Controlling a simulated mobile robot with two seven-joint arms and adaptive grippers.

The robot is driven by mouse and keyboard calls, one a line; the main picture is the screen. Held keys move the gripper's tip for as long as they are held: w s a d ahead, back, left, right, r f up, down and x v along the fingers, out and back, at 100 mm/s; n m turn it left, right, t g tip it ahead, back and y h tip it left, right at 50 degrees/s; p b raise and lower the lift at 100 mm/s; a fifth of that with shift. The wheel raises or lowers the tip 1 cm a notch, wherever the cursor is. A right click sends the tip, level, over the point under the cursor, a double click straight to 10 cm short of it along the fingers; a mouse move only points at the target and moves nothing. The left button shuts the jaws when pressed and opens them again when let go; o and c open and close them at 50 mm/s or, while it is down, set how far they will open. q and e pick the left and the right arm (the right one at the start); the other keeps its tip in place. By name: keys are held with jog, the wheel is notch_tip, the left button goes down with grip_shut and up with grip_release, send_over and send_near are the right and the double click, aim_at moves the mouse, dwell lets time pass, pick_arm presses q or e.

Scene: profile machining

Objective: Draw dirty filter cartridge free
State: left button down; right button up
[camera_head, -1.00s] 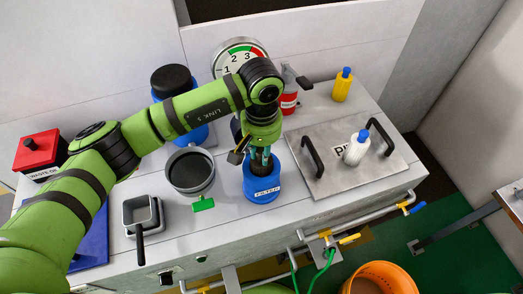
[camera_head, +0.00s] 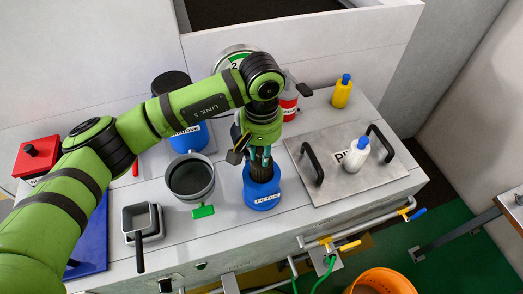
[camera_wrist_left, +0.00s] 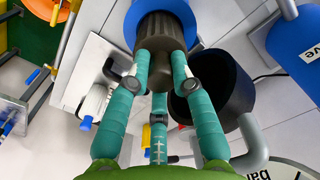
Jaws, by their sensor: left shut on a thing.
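The blue filter housing (camera_head: 262,196), labelled FILTER, stands upright on the bench. A dark ribbed cartridge (camera_head: 261,172) shows above its rim, with its lower part hidden inside the housing. My left gripper (camera_head: 260,158) is directly above, pointing down. In the left wrist view, its teal fingers (camera_wrist_left: 160,75) are shut on the knob at the cartridge's top. The dark cartridge (camera_wrist_left: 166,32) shows beyond the fingers, inside the blue ring of the housing (camera_wrist_left: 190,20). My right gripper is not in view.
A grey round cup (camera_head: 190,180) with a green tab stands just left of the housing. A steel plate (camera_head: 325,185) with two black handles and a white bottle (camera_head: 355,152) lies to the right. A small grey square pan (camera_head: 140,217) is farther left. An orange bucket (camera_head: 382,280) is on the floor.

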pick_arm(q)
jog(key=shift+r, duration=0.15)
jog(key=shift+r, duration=1.35)
jog(key=shift+r, duration=1.05)
jog(key=shift+r+p, duration=0.55)
jog(key=shift+r, duration=1.5)
